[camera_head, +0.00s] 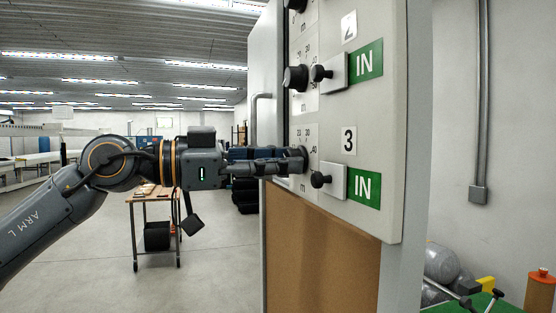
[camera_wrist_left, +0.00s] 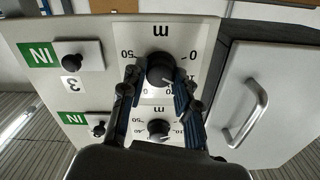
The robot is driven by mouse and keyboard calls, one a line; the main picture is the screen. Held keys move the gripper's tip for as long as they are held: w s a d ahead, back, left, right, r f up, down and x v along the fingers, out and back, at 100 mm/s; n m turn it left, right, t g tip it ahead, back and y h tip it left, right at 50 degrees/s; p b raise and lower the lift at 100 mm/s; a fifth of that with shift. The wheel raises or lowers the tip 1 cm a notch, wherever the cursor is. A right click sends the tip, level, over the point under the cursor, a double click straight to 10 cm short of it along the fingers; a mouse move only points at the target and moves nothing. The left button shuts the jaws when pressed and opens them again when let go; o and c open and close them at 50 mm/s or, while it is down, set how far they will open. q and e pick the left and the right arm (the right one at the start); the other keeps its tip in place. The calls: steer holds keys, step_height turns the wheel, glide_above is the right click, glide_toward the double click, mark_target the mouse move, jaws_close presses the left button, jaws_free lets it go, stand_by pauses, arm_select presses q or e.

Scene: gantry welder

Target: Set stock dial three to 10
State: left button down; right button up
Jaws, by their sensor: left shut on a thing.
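Stock dial three is a round black knob (camera_wrist_left: 160,69) on a white scale plate, on the lower part of a grey panel (camera_head: 375,205). The wrist view shows it upside down, with 0 and 50 readable on the scale. My left gripper (camera_head: 295,160) reaches in from the left, and its fingers are shut on the dial, one on each side (camera_wrist_left: 158,85). In the head view the fingers hide much of the dial. I cannot tell where its pointer stands. The number 3 label (camera_head: 349,140) is to its right. My right gripper is not in view.
Dial two (camera_head: 296,78) is above, with a small black knob (camera_head: 320,73) beside it. Another small knob (camera_head: 320,180) sits by the lower green IN sign (camera_head: 367,189). A cabinet handle (camera_wrist_left: 248,112) is near. A wheeled table (camera_head: 150,197) stands behind my arm.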

arm_select(q)
steer(key=shift+n, duration=0.5)
steer(key=c, duration=1)
jaws_free()
steer(key=shift+f, duration=0.1)
steer(key=v, duration=1.2)
